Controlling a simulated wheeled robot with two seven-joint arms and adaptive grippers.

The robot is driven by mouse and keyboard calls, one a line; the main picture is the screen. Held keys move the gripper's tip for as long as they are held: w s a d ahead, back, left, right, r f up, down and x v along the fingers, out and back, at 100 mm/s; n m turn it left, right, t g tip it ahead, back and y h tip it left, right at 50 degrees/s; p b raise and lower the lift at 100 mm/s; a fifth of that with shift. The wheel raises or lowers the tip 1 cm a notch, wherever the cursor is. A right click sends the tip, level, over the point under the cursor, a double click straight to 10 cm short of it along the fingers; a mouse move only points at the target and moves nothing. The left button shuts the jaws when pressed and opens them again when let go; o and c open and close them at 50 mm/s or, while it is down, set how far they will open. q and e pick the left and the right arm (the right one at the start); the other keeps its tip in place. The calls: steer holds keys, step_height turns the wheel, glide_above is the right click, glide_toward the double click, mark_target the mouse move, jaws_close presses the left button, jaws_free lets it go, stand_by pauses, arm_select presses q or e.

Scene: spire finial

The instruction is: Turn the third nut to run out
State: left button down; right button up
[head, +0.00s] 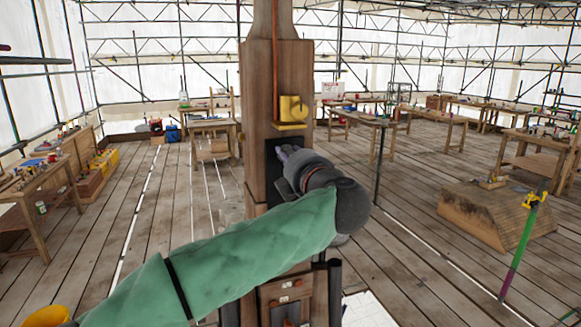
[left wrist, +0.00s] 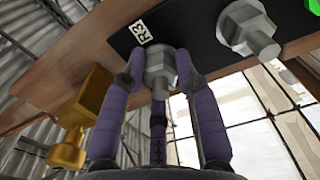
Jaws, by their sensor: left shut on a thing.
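A grey metal nut (left wrist: 160,68) sits on a black plate (left wrist: 205,22) on the wooden post, beside a small white tag (left wrist: 140,33) that seems to read R3. My left gripper (left wrist: 161,72) has its purple fingers closed around this nut. A second, larger hex nut (left wrist: 248,28) stands on the plate to the right, apart from the fingers. In the head view my left gripper (head: 284,153) reaches the black plate (head: 272,172) on the post (head: 260,90); my wrist hides the nuts there. My right gripper does not show.
A brass fitting (head: 291,108) juts from the post above the plate; it also shows in the left wrist view (left wrist: 82,120). A bright green piece (left wrist: 313,6) is at the plate's right. A wooden block (head: 490,215) stands at right, workbenches (head: 375,122) behind.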

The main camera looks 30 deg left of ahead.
arm_select(q)
steer(key=shift+n+b, duration=9.5)
steer(key=shift+n, duration=5.9)
steer(key=c, duration=0.9)
jaws_free()
steer(key=shift+c, duration=0.2)
